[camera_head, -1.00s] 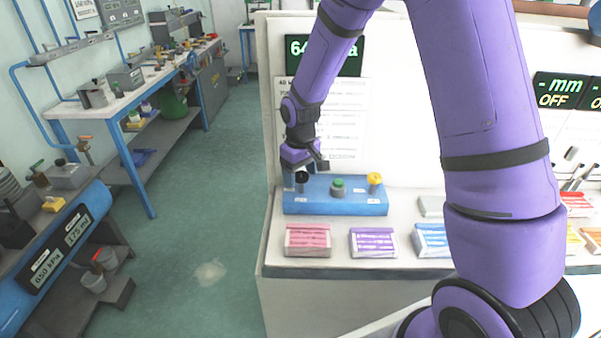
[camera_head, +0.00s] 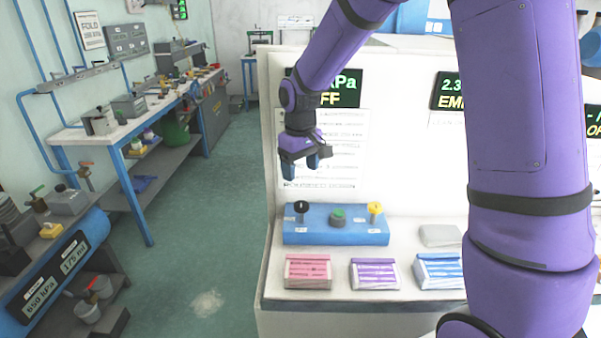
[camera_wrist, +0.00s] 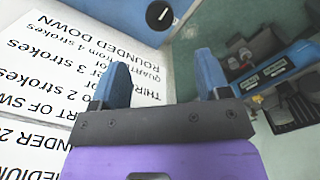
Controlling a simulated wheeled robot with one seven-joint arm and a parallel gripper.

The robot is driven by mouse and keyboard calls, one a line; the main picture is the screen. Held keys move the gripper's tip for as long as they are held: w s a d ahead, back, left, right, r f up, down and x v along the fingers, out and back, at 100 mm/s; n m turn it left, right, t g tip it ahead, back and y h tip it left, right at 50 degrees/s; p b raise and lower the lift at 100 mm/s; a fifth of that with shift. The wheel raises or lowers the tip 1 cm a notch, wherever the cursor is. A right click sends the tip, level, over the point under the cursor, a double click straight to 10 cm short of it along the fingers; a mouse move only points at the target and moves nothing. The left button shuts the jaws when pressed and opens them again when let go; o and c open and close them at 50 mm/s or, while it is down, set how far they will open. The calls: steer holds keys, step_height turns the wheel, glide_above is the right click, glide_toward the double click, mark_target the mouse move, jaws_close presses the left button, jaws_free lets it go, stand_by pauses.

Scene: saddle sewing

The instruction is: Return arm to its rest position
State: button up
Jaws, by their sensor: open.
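My purple arm reaches across the white bench. My gripper (camera_head: 303,172) hangs fingers down above the left part of the blue control box (camera_head: 338,239), apart from it. Its two blue fingers stand apart with nothing between them; they also show in the wrist view (camera_wrist: 166,82). The box carries a black knob (camera_head: 301,207), a green button (camera_head: 338,214) and a yellow knob (camera_head: 375,208). In the wrist view a black knob (camera_wrist: 159,15) with a white mark lies ahead of the fingers.
Pink (camera_head: 308,271), purple (camera_head: 374,274) and blue (camera_head: 438,271) blocks lie along the bench front. A grey block (camera_head: 440,236) sits behind. A text sheet (camera_head: 335,150) and dark displays are on the back panel. A workbench (camera_head: 110,128) stands left, beyond open green floor (camera_head: 205,215).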

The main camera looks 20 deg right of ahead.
stand_by(0.3)
steer(key=s+d+r+m+t, duration=0.2)
steer(key=s+d+r+t, duration=0.15)
steer(key=s+r, duration=1.05)
steer(key=s+d+r+m+t, duration=0.1)
steer(key=s+r, duration=0.1)
steer(key=s, duration=0.5)
steer(key=s+d+r+m+t, duration=0.1)
steer(key=s+d, duration=0.1)
steer(key=s, duration=0.6)
steer(key=shift+s+d+r, duration=0.15)
steer(key=shift+s+r, duration=0.1)
steer(key=shift+r, duration=0.15)
steer(key=shift+w, duration=0.1)
